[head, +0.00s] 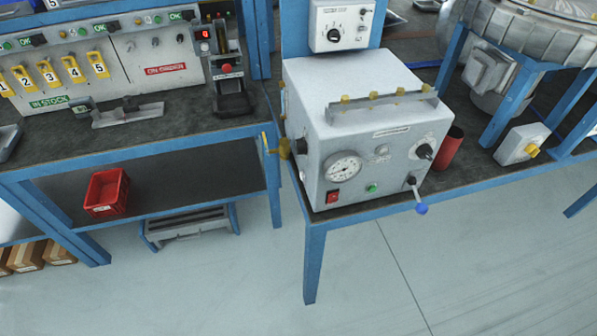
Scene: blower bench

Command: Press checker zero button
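A small black-framed device with a red-lit display (206,34) stands at the right end of the left bench. A red round button or knob (226,68) sits low on its front, above a dark base (234,101). The labels on it are too small to read, so I cannot tell for sure which part is the checker's zero button. A grey box (350,130) with a round gauge (342,167) stands on the right bench. Its front has a red switch (332,196) and a green button (372,188). Neither of my grippers is in view.
The left bench holds a panel with numbered yellow tags (48,71) and a grey metal part (128,115). A brass valve (284,148) and a blue-tipped lever (421,207) stick out from the grey box. A red bin (107,192) sits on the lower shelf. The front floor is clear.

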